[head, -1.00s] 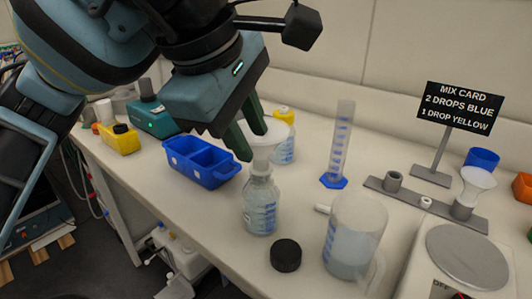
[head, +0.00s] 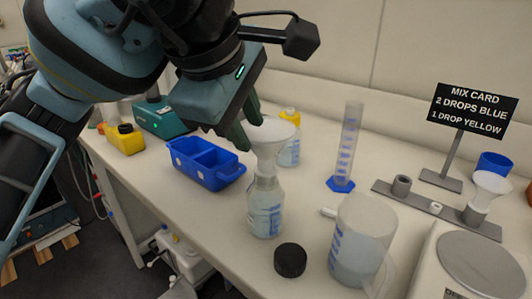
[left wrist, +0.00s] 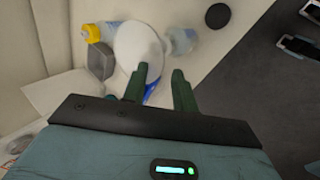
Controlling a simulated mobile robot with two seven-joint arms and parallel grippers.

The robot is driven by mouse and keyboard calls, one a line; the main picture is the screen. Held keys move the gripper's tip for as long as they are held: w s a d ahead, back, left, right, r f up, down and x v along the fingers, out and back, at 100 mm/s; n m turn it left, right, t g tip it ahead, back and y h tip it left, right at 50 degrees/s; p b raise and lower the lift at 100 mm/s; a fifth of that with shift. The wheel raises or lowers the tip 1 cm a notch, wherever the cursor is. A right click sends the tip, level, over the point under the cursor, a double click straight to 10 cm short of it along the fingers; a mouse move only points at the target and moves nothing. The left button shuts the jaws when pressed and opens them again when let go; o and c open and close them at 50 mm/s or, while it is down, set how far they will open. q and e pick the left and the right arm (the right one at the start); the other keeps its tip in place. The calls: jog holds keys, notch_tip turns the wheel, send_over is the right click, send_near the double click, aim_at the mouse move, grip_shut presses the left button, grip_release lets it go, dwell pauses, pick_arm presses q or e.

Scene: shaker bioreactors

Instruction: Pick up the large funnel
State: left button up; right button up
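The large funnel (head: 273,135) is white and stands upright with its stem in the neck of a clear bottle (head: 265,215) marked in blue. In the left wrist view the funnel (left wrist: 136,44) shows from above as a white disc. My left gripper (head: 246,126) is at the left side of the funnel's rim, its dark green fingers apart. In the left wrist view one finger of the gripper (left wrist: 162,80) overlaps the rim and the other is just outside it. I cannot tell whether a finger touches the funnel. My right gripper is not in view.
A black cap (head: 290,260) and a beaker (head: 358,245) stand in front and to the right. A blue tray (head: 207,165) is left of the bottle. A graduated cylinder (head: 345,150) stands behind. A smaller funnel (head: 490,185) is in a rack (head: 425,203) at right.

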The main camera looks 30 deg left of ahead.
aim_at(254, 139)
pick_arm(q)
jog(key=shift+x, duration=2)
jog(key=shift+c, duration=0.3)
grip_shut()
